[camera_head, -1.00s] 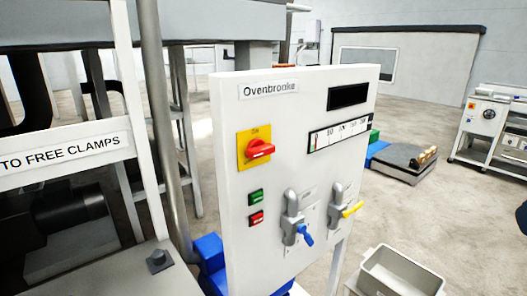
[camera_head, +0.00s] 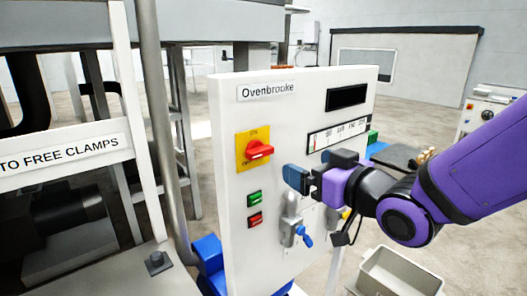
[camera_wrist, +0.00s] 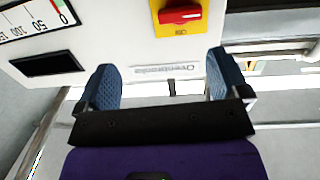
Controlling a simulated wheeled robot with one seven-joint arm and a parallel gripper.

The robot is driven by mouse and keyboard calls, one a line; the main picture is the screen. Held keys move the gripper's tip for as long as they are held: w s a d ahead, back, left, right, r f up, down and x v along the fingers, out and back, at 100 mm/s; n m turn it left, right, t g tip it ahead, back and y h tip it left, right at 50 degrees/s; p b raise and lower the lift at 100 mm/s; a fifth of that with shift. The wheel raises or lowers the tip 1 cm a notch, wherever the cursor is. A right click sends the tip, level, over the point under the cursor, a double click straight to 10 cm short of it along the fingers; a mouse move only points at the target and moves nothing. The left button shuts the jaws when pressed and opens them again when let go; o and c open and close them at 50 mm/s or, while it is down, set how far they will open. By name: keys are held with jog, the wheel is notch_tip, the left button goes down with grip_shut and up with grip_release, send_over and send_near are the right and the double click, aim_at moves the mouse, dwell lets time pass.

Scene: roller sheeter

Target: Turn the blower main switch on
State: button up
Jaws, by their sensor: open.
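The main switch is a red rotary handle (camera_head: 259,150) on a yellow plate (camera_head: 244,158) at the left of the white "Ovenbrooke" panel (camera_head: 300,120). The plate has "ON" at its top, and the handle lies roughly crosswise. The red handle also shows at the top of the wrist view (camera_wrist: 180,16). My gripper (camera_head: 296,178) is to the right of the switch and a little lower, in front of the panel, apart from the switch. In the wrist view its two blue-padded fingers (camera_wrist: 165,85) are spread with nothing between them.
A green button (camera_head: 255,198) and a red button (camera_head: 256,219) sit below the switch. A valve with a blue handle (camera_head: 303,236) is below my gripper; a yellow-handled one is partly hidden by my arm. A grey pipe (camera_head: 160,120) and frame stand left. A grey bin (camera_head: 400,272) is at the lower right.

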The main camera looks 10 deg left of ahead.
aim_at(263, 152)
jog(key=shift+n+g+y, duration=0.3)
jog(key=shift+y, duration=0.4)
jog(key=x, duration=0.4)
jog(key=s+x, duration=0.1)
jog(key=x, duration=0.2)
jog(key=a+x, duration=0.1)
jog(key=x, duration=0.3)
jog(key=shift+a+f, duration=0.1)
jog(key=shift+a, duration=0.3)
jog(key=shift+s, duration=0.1)
jog(key=c, duration=0.9)
